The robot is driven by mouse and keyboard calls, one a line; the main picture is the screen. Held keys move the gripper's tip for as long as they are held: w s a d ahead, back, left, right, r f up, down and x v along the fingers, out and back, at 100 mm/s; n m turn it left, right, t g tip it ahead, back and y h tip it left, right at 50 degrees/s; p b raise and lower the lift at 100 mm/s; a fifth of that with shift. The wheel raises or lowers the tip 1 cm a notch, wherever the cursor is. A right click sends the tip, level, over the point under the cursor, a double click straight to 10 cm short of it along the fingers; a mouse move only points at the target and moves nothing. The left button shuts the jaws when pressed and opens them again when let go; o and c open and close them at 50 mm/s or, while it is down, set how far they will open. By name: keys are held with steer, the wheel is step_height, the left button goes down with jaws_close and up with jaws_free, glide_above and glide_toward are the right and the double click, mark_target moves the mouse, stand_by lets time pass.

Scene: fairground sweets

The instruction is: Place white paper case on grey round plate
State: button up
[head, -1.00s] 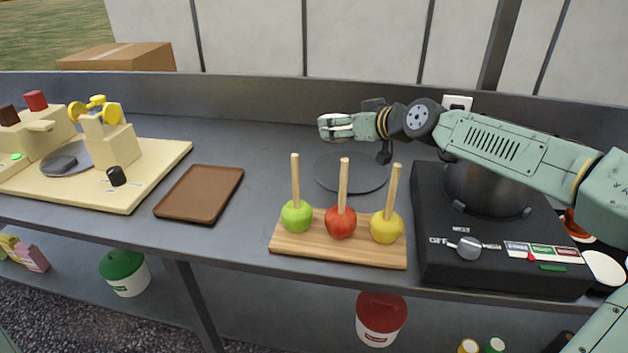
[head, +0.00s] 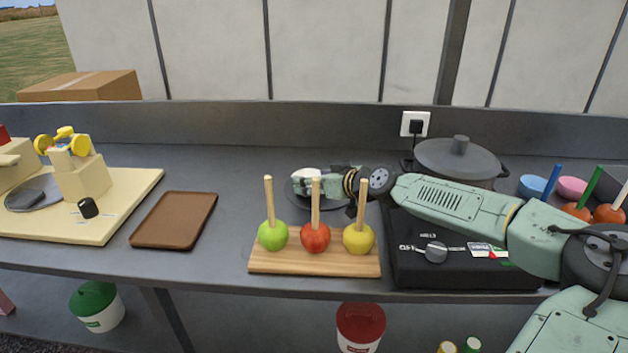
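The grey round plate (head: 294,198) lies flat on the counter behind the wooden stand. My gripper (head: 303,174) is low over the plate and hides part of it. A small pale patch shows at the gripper's fingertips. I cannot tell whether it is the white paper case or the light fingers themselves. I see no white paper case clearly anywhere else. Whether the fingers touch the plate is too small to tell.
A wooden stand (head: 290,264) with green, red and yellow apples on tall sticks stands just in front of the plate. A brown tray (head: 174,220) lies to the left. A black burner (head: 465,271) and a grey lidded pot (head: 440,158) are at the right.

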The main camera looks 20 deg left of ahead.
steer(key=shift+f, duration=0.55)
steer(key=o, duration=0.9)
steer(key=shift+f, duration=0.1)
steer(key=shift+c, duration=0.2)
steer(key=b+v, duration=0.2)
steer(key=v, duration=0.4)
steer(key=shift+s+d, duration=0.1)
steer(key=shift+d, duration=0.1)
steer(key=shift+s+d+r, duration=0.3)
steer(key=shift+d+r, duration=0.1)
